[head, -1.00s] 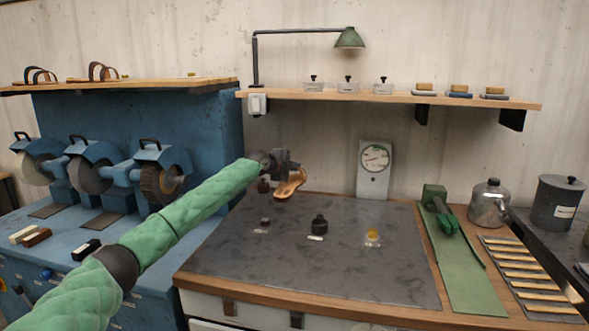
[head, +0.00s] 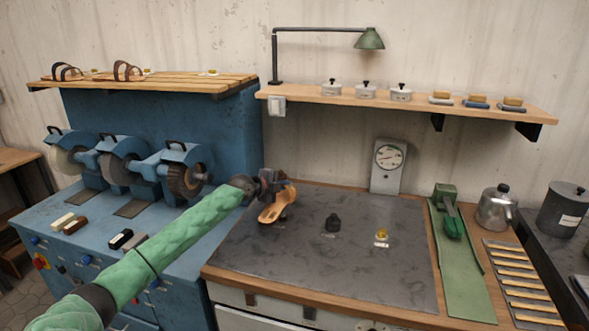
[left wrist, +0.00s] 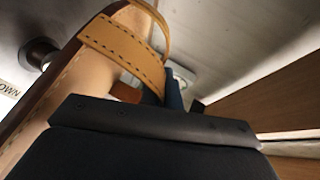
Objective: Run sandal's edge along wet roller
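My left gripper (head: 270,184) holds a tan sandal (head: 277,205) above the left part of the dark work mat. The left wrist view shows the sandal's stitched strap (left wrist: 120,48) and brown sole edge, close to the dark gripper body. A small dark brown roller (left wrist: 40,53) stands beside the sole in that view, near a label ending in "OWN". In the head view the sandal mostly hides this roller; I cannot tell whether they touch. A black roller (head: 333,222) and a yellow one (head: 382,234) stand further right on the mat. My right gripper is out of view.
The dark mat (head: 330,262) is mostly clear toward the front. A dial gauge (head: 387,166) stands at the back. Blue grinding machines (head: 170,165) are at the left. A green clamp device (head: 449,210), a metal jar (head: 497,208) and a slatted rack (head: 520,280) are at the right.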

